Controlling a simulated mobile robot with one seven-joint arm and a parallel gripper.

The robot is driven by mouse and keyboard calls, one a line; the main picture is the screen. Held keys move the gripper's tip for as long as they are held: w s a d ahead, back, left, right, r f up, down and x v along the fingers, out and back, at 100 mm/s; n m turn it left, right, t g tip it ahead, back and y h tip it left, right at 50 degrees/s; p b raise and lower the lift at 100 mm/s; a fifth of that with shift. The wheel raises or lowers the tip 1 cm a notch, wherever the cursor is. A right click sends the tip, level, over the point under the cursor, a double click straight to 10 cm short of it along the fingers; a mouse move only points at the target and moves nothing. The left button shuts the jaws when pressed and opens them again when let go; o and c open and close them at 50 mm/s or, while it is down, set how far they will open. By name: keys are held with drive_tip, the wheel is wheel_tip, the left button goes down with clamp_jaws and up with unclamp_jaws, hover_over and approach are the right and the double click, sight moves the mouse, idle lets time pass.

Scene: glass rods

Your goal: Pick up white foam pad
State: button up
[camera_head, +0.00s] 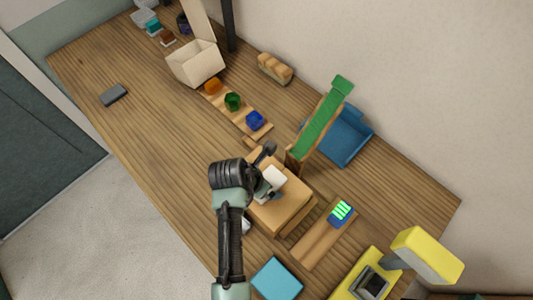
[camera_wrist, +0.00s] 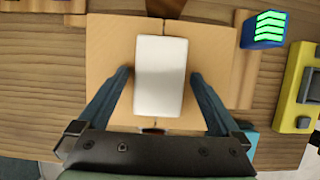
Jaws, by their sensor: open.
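The white foam pad (camera_wrist: 160,76) is a small white block with rounded corners. It lies on a tan wooden box (camera_wrist: 108,42) with a seam down its middle. In the head view the pad (camera_head: 273,178) is partly covered by my arm. My gripper (camera_wrist: 160,80) is open in the wrist view, with one blue-grey finger on each side of the pad. There is a visible gap between each finger and the pad. In the head view my gripper (camera_head: 268,186) is over the box, its fingers mostly hidden.
A blue block with green bars (camera_head: 341,211) and a yellow device (camera_head: 425,255) stand to the right. A green ramp (camera_head: 322,122) rises behind the box. A cyan square (camera_head: 277,279) lies near the front edge. The table's left part is mostly clear around a grey block (camera_head: 113,95).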

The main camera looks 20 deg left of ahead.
drive_tip(key=c, duration=1.2)
drive_tip(key=shift+c, duration=0.2)
